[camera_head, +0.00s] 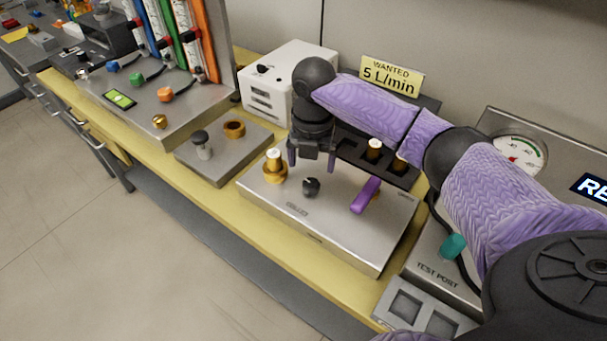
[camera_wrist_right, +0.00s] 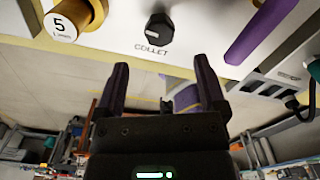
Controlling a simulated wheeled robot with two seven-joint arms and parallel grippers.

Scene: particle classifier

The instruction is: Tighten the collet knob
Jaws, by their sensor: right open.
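The collet knob (camera_head: 311,187) is a small black knob with a light index mark. It stands on the top of a silver metal box (camera_head: 340,235). It shows in the wrist view as a faceted black knob (camera_wrist_right: 160,28) above the printed word COLLET. My right gripper (camera_head: 311,161) is open and empty, pointing down just behind the knob in the head view. In the wrist view its two dark purple fingers (camera_wrist_right: 161,64) are spread, apart from the knob and roughly lined up with it. My left gripper is not in view.
A brass fitting with a white cap marked 5 (camera_wrist_right: 62,25) stands left of the knob. Behind is a black rack (camera_head: 350,150) with capped brass pieces. A test port panel (camera_head: 440,275) is at the right.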

